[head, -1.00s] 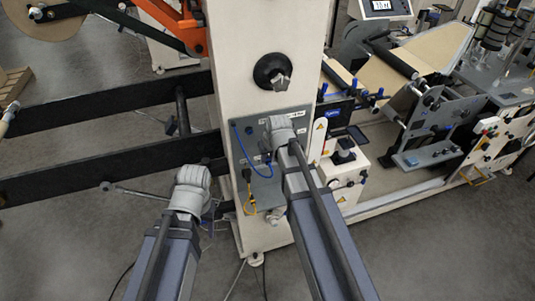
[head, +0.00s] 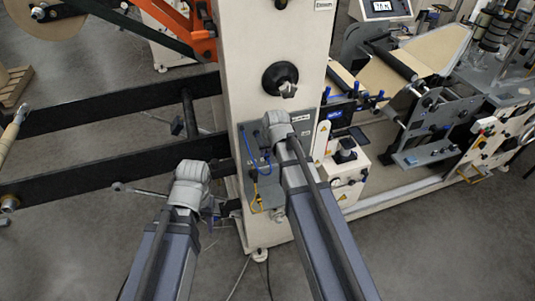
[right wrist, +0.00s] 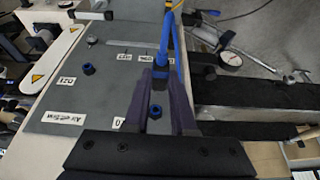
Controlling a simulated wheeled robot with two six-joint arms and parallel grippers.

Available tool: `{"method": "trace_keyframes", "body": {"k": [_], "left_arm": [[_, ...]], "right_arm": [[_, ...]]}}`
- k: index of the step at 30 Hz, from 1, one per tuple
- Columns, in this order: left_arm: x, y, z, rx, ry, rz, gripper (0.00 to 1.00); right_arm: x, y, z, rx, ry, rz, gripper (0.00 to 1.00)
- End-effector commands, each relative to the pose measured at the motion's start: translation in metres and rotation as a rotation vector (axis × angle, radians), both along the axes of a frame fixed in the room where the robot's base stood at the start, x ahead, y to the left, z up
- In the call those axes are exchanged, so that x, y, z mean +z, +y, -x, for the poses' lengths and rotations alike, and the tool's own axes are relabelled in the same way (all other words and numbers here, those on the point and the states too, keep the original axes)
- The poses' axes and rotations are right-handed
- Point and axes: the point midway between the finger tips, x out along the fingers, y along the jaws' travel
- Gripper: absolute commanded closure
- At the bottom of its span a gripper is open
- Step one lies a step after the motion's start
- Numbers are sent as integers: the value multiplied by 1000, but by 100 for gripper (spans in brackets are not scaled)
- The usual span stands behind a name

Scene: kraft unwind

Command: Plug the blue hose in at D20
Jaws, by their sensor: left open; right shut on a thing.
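The blue hose (head: 249,150) hangs in a loop on the grey panel (head: 265,201) in the head view. My right gripper (head: 276,122) is in front of the upper part of this panel and hides some of it. In the right wrist view the fingers of my right gripper (right wrist: 162,78) are shut on the blue end of the hose (right wrist: 162,58). A blue port (right wrist: 154,111) shows between the fingers, and another blue port (right wrist: 88,69) is to the left. Labels are upside down; I cannot read D20 for sure. My left gripper (head: 191,172) is open and empty, left of the panel.
A yellow hose (head: 256,205) hangs low on the panel. A black round knob (head: 280,77) sticks out above my right gripper. Black beams (head: 110,177) run left behind my left gripper.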

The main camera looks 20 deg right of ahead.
Motion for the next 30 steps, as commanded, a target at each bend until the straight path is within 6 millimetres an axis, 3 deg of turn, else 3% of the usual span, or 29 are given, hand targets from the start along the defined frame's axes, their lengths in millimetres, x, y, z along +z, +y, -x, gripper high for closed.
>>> {"method": "trace_keyframes", "body": {"k": [21,30], "left_arm": [[0,0,0,0,0,0,50],[0,0,0,0,0,0,50]], "right_arm": [[0,1,-42,0,0,0,100],[0,2,-50,0,0,0,100]]}}
